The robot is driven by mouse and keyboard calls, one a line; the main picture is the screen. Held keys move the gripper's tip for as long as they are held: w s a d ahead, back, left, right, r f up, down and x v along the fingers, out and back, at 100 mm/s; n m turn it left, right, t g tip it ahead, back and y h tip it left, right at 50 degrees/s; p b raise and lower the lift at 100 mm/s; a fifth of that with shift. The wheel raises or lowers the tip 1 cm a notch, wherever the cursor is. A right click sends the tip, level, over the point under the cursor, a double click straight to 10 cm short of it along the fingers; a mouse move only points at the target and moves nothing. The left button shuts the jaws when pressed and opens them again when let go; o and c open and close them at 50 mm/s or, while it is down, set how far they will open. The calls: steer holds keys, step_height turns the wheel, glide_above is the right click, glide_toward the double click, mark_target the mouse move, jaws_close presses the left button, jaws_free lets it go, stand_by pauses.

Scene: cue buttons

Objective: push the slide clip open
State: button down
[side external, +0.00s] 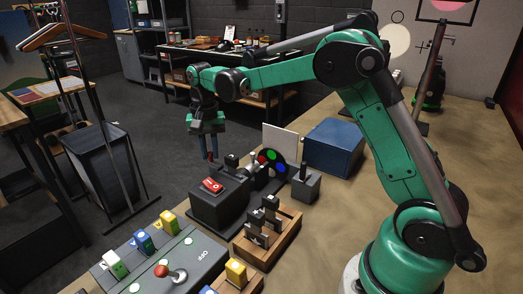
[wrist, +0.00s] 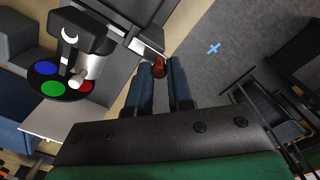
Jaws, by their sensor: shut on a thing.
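My gripper (wrist: 160,72) is shut on a small dark red piece (wrist: 159,67), which shows between the tips of the two blue fingers in the wrist view. A thin pale metal strip (wrist: 138,43) runs from near this piece toward the upper left, along a dark grey box. The red piece may be the knob of the slide clip; I cannot tell for certain. In the side view my gripper (side external: 209,157) points down just behind the black box with a red switch (side external: 212,186). There the fingertips are small and the contact is hard to make out.
A colour disc (side external: 272,163) stands right of my gripper, with a white panel (side external: 281,141) and a blue box (side external: 333,147) behind. A wooden tray with upright clips (side external: 265,232) and a grey panel with coloured blocks (side external: 165,255) lie in front.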

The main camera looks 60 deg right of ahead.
mark_target(209, 153)
steer(key=shift+w+a, duration=0.1)
steer(key=shift+w, duration=0.05)
steer(key=c, duration=0.8)
jaws_free()
steer(key=shift+r, duration=2.8)
steer(key=shift+r, duration=0.15)
steer(key=s+a+n+t, duration=0.2)
steer(key=s+n+t, duration=0.1)
steer(key=s, duration=0.5)
steer(key=s+a+f+n+t, duration=0.1)
steer(key=s+a+n+t, duration=0.2)
steer(key=s+n, duration=0.3)
steer(key=shift+s+f+t, duration=0.3)
steer(key=shift+s+t, duration=0.4)
steer(key=shift+s, duration=0.35)
